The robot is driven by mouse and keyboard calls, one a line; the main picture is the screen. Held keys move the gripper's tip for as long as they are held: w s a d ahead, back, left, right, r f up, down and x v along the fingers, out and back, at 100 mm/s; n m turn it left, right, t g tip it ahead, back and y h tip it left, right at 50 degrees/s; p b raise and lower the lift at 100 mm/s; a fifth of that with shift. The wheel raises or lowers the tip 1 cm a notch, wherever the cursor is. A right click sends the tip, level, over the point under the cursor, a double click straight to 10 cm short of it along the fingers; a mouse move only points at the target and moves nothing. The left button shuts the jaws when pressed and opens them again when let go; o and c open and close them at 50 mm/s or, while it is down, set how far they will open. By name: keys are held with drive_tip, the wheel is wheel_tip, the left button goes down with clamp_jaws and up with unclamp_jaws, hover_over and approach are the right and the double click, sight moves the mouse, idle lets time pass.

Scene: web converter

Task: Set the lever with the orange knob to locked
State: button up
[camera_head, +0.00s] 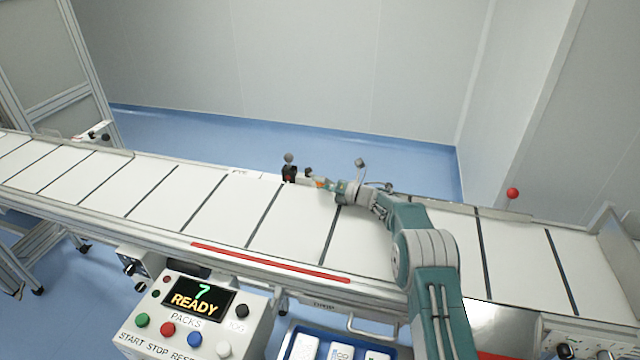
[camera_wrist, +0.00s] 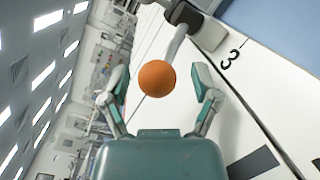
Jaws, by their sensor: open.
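The orange knob (camera_wrist: 156,78) sits between the two fingers of my gripper (camera_wrist: 161,92) in the wrist view, with a gap on each side. Its pale lever rod (camera_wrist: 177,45) runs up and to the right to a dark and grey mount (camera_wrist: 195,22) at the conveyor's edge. My gripper is open and not closed on the knob. In the head view my gripper (camera_head: 328,185) is over the conveyor's far edge, and the knob is mostly hidden by it. No locked marking is readable.
A grey-knobbed lever (camera_head: 289,160) stands just left of my gripper, and another grey knob (camera_head: 360,162) shows behind it. A red-knobbed lever (camera_head: 512,193) stands farther right. The white conveyor (camera_head: 150,205) is clear. A control panel (camera_head: 195,318) reading READY is at the front.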

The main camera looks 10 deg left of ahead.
drive_tip(key=v, duration=1.2)
drive_tip(key=shift+f, duration=0.1)
drive_tip(key=shift+c, duration=0.3)
